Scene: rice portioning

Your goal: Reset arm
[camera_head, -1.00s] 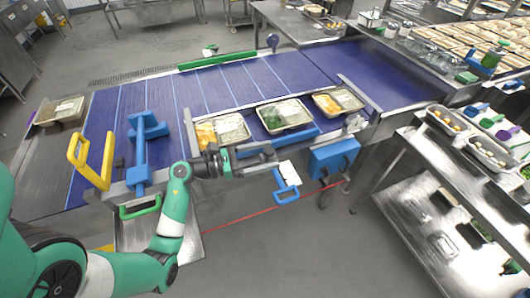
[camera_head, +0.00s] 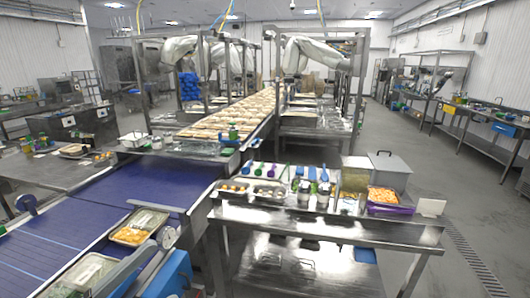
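Neither of my grippers nor my arms show in the head view now. The blue conveyor belt (camera_head: 100,215) runs across the lower left. A food tray (camera_head: 138,227) with pale and orange contents sits on it near the metal edge. Part of a second tray (camera_head: 88,270) shows at the bottom left, cut off by the picture's edge.
A steel table (camera_head: 330,228) stands at centre right, with a lower shelf and several containers and coloured utensils on top. An orange-filled container (camera_head: 383,196) is at its right end. A long line of trays (camera_head: 235,112) runs behind.

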